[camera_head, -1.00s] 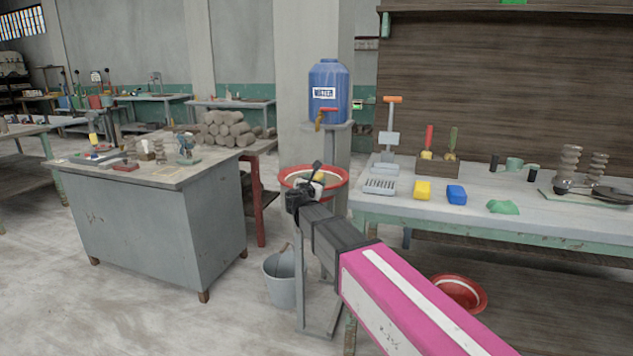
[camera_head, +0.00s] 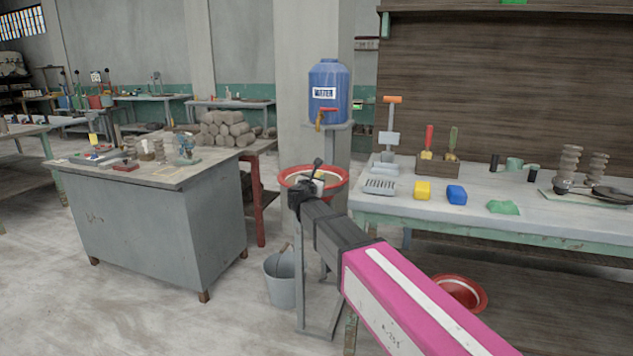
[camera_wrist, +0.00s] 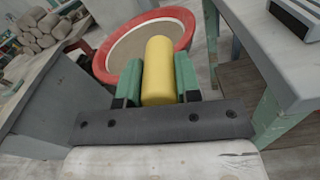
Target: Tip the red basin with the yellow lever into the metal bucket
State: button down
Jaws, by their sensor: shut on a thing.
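The red basin (camera_head: 339,178) sits on a grey stand below the blue water container, with pale material inside. It also shows in the wrist view (camera_wrist: 187,20), still looking level. The yellow lever (camera_wrist: 158,70) stands between the green fingers of my gripper (camera_wrist: 157,82), which is shut on it in front of the basin. In the head view my gripper (camera_head: 312,180) covers part of the basin, and the lever is hidden there. The metal bucket (camera_head: 281,282) stands on the floor below and to the left of the basin.
A grey cabinet (camera_head: 160,230) with tools stands to the left. A workbench (camera_head: 590,222) with blocks and tools is to the right, with another red basin (camera_head: 461,292) beneath it. The blue water container (camera_head: 329,92) is above the basin. Floor is open in front of the bucket.

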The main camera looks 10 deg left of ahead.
jog(key=shift+w+a+r+n, duration=0.1)
jog(key=shift+a+r+n, duration=0.35)
jog(key=shift+a, duration=0.2)
jog(key=a+r+n, duration=0.2)
jog(key=a+n, duration=0.1)
jog(key=a, duration=0.3)
jog(key=shift+w+a+r, duration=0.2)
jog(key=shift+w+r, duration=0.05)
jog(key=shift+r, duration=0.05)
jog(key=c, duration=0.8)
grip_release()
jog(key=s, duration=1.1)
jog(key=shift+a, duration=0.45)
